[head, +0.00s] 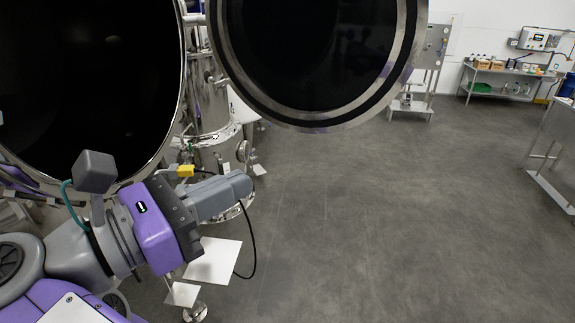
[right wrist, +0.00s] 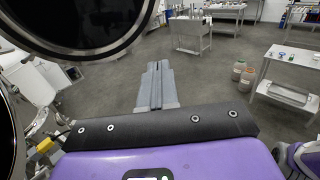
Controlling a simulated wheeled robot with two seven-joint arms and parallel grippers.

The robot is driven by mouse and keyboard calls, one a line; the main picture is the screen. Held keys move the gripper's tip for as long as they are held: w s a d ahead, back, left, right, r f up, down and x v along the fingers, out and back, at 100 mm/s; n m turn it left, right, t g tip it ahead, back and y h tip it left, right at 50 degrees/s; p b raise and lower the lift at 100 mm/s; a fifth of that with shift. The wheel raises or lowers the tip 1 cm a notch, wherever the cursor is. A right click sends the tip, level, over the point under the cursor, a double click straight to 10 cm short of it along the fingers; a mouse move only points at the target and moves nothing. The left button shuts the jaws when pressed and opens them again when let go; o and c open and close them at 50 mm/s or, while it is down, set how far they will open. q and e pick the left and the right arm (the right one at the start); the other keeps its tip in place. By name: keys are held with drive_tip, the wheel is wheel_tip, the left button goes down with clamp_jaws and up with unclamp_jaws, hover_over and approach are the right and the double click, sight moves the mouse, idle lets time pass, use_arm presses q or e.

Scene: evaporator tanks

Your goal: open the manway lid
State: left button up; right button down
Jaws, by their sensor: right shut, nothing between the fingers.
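The manway lid (head: 320,55) is a big round disc with a dark inner face and a bright steel rim. It stands swung out, apart from the round manway opening (head: 85,85), whose inside is dark. The lid also shows at the upper left of the right wrist view (right wrist: 85,20). My right gripper (head: 243,184) is below the lid and to the right of the opening, touching neither. Its fingers (right wrist: 156,68) are together with nothing between them. My left gripper is in neither view.
Steel vessels and pipes (head: 210,125) stand behind the gripper, between opening and lid. Open grey floor (head: 370,220) lies to the right. A steel bench with items (head: 500,75) stands at the far right, and a steel table edge (head: 555,185) is nearer.

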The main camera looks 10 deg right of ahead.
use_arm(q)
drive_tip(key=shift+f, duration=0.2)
use_arm(e)
drive_tip(key=x, duration=1.3)
drive_tip(key=shift+d, duration=0.2)
